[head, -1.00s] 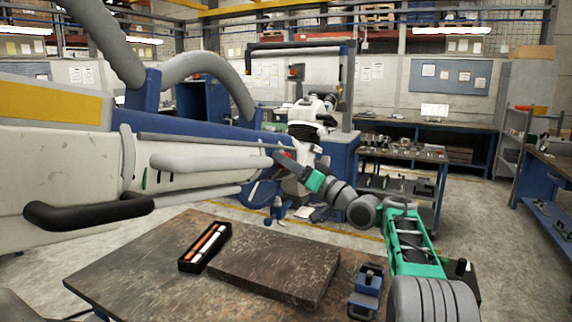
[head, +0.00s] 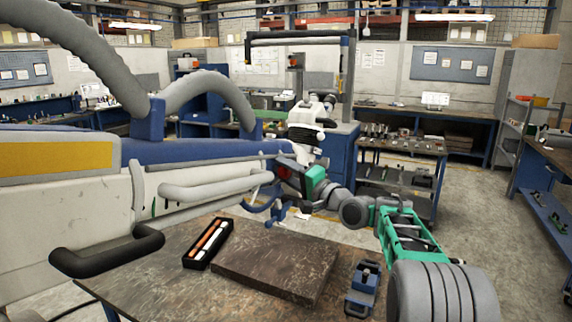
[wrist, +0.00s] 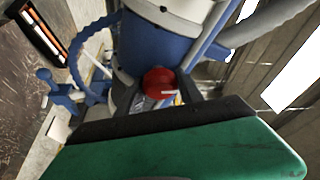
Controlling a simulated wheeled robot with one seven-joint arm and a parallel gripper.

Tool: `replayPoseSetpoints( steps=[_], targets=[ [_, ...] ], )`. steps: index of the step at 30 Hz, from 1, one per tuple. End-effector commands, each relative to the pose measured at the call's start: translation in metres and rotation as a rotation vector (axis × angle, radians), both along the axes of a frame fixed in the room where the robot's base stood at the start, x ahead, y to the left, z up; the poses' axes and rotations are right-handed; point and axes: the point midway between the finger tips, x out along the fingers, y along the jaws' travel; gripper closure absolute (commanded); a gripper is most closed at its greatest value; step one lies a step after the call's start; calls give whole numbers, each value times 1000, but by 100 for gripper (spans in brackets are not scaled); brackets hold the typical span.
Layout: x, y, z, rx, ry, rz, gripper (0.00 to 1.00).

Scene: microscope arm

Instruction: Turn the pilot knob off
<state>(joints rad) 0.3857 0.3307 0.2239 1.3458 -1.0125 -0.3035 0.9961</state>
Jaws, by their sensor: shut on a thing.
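The pilot knob (wrist: 160,83) is red and round with a white mark on its face, at the end of a blue and white arm (wrist: 150,40) in the wrist view. In the head view my gripper (head: 284,173) is at the tip of the large blue and white arm (head: 200,152). The knob is too small there to read, and my wrist partly covers that spot.
A worktable (head: 165,285) below holds a dark slab (head: 275,267), a black tray (head: 208,244) with orange and white sticks, and a blue clamp-like block (head: 362,288). Grey hoses (head: 215,90) arch over the large arm. A cart (head: 400,170) stands behind my arm.

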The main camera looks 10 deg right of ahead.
Motion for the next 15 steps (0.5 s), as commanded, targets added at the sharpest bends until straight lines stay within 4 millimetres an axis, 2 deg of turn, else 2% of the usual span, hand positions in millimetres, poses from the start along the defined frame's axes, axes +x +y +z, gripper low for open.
replayPoseSetpoints(
  steps=[15],
  targets=[
    [0, 0, 1, 32, 40, 0, 97]
  ],
)
